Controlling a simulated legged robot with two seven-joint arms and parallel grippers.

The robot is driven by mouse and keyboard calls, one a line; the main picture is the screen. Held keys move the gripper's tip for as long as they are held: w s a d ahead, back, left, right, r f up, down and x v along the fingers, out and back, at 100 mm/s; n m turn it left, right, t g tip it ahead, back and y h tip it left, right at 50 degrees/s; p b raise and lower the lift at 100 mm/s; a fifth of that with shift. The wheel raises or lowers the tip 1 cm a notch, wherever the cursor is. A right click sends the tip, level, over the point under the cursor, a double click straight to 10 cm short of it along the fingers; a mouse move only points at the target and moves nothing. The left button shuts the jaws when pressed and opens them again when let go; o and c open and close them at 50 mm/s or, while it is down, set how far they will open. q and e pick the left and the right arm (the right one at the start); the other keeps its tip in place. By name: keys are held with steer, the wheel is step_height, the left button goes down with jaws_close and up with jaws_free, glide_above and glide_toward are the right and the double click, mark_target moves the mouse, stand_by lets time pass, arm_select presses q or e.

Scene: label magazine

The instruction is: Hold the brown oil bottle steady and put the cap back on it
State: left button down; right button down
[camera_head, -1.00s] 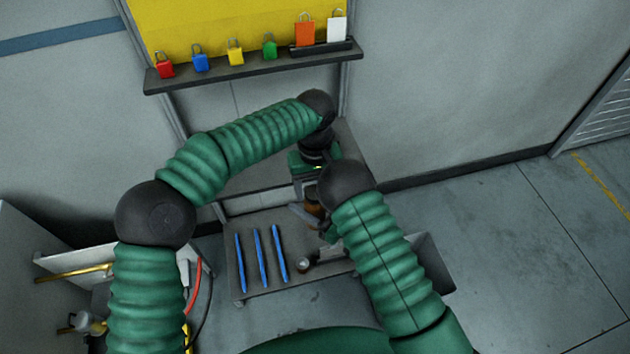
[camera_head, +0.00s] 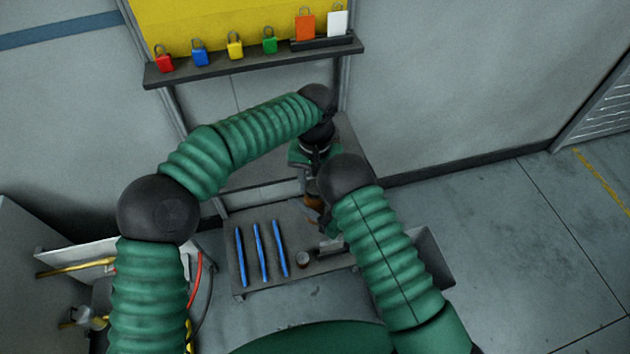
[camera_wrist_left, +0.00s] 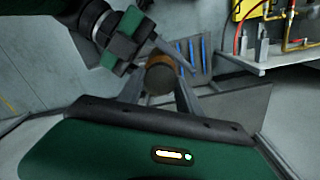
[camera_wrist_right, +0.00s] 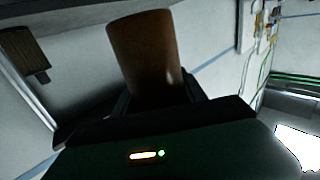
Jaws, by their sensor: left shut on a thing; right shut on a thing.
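The brown oil bottle (camera_wrist_right: 148,55) stands between the fingers of my right gripper (camera_wrist_right: 158,104), which is shut on it. In the head view the bottle (camera_head: 312,202) is partly hidden by my arms. My left gripper (camera_wrist_left: 160,92) comes from above and behind and is shut on the dark round cap (camera_wrist_left: 160,84). In the left wrist view the brown bottle (camera_wrist_left: 160,62) shows just beyond the cap, in line with it. I cannot tell whether cap and bottle touch. My right gripper (camera_wrist_left: 152,46) reaches the bottle from the side.
A grey tray (camera_head: 245,287) below holds three blue sticks (camera_head: 260,252) and a small round piece (camera_head: 303,259). A shelf (camera_head: 250,60) behind carries several coloured padlocks and tags. A pipe panel (camera_head: 95,262) is at left. Floor on the right is clear.

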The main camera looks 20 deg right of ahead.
arm_select(q)
steer(key=m, duration=0.6)
steer(key=shift+d, duration=0.1)
steer(key=m, duration=0.3)
steer(key=shift+m, duration=0.3)
steer(key=c, duration=0.7)
jaws_free()
step_height(320, 180, up, 12)
steer(key=shift+w+f, duration=0.1)
